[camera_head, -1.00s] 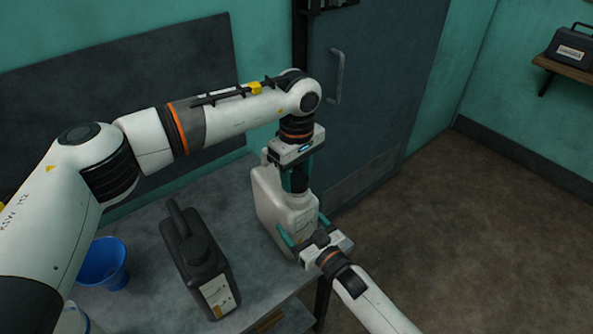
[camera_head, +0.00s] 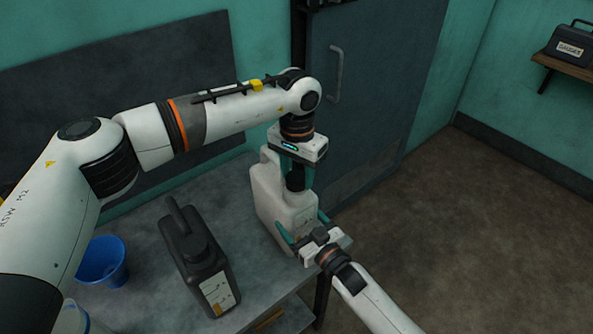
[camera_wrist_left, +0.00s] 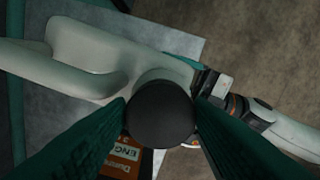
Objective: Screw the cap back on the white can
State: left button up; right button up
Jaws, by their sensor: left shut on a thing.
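The white can (camera_head: 282,205) stands upright on the grey table near its right end. The black cap (camera_head: 295,182) is at the top of its neck; it also shows in the left wrist view (camera_wrist_left: 160,115), filling the space between the fingers. My left gripper (camera_head: 298,178) points down from above and is shut on the cap. The cap hides the neck, so I cannot tell how far it is threaded. My right gripper (camera_head: 304,229) comes from the lower right, with its teal fingers on either side of the can's body, shut on it.
A dark jerrycan (camera_head: 197,262) stands on the table (camera_head: 150,225) left of the white can. A blue bucket (camera_head: 103,262) is farther left. A door (camera_head: 370,85) is behind the table, and open floor (camera_head: 470,230) lies to the right.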

pick_arm(q)
jog(key=shift+a+m, duration=0.1)
jog(key=shift+m, duration=0.7)
jog(key=o, duration=0.9)
jog(key=shift+o, duration=0.2)
jog(key=shift+w, duration=0.1)
jog(key=shift+a, duration=0.1)
jog(key=shift+r, duration=0.1)
